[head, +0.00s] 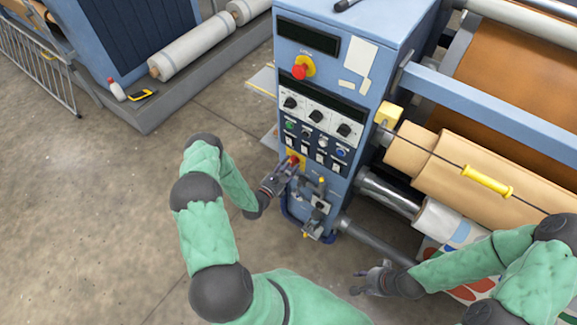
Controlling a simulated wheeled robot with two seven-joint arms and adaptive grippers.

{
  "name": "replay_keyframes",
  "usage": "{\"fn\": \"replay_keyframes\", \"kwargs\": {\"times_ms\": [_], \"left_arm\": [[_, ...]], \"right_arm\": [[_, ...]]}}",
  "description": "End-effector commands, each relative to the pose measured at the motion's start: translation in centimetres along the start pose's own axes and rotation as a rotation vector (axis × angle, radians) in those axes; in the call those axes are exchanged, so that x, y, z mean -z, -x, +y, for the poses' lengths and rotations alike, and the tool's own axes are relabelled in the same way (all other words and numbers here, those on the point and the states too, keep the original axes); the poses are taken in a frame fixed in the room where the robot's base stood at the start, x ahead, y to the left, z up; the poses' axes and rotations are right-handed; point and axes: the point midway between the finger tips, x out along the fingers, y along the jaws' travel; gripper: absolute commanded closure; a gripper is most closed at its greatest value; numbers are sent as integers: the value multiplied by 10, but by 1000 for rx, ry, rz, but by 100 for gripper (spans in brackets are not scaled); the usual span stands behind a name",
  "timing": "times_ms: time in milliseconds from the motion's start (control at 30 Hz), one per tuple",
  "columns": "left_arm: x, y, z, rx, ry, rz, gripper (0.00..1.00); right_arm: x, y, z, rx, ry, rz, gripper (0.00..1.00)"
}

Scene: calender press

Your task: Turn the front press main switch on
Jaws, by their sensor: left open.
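The blue press cabinet (350,85) stands in the middle of the head view. A red control on a yellow plate (294,159), which looks like the main switch, is low on its front face. My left gripper (290,166) is open at this switch and partly covers it. I cannot tell whether the fingers touch it or which way the switch is turned. My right gripper (356,281) is empty and appears open, low in front of the press and away from the cabinet.
A red mushroom button (300,71) on a yellow base is higher on the panel. Dials (316,116) and small switches sit between. Valve fittings (318,205) stick out below right of the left gripper. Rollers (440,165) are on the right.

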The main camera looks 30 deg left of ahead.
Motion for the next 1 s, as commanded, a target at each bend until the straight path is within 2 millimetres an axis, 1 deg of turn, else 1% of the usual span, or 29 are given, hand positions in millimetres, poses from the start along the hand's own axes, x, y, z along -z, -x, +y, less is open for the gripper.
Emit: {"fn": "replay_keyframes", "kwargs": {"times_ms": [33, 67, 100, 167, 200, 467, 667, 867, 1000], "left_arm": [[0, 0, 0, 0, 0, 0, 61], [0, 0, 0, 0, 0, 0, 70], [0, 0, 0, 0, 0, 0, 81], [0, 0, 0, 0, 0, 0, 98], [0, 0, 0, 0, 0, 0, 100], [0, 0, 0, 0, -9, 0, 100], [0, 0, 0, 0, -68, 0, 100], [0, 0, 1, 0, -201, 0, 100], [0, 0, 1, 0, -328, 0, 100]], "right_arm": [[0, 0, 0, 0, 0, 0, 60], [0, 0, 0, 0, 0, 0, 60], [0, 0, 0, 0, 0, 0, 60], [0, 0, 0, 0, 0, 0, 60], [0, 0, 0, 0, 0, 0, 60], [0, 0, 0, 0, 0, 0, 60], [0, -3, 1, 0, 0, 0, 60], [0, -8, 3, 0, 0, 0, 60], [0, -13, 5, 0, 0, 0, 60]]}}
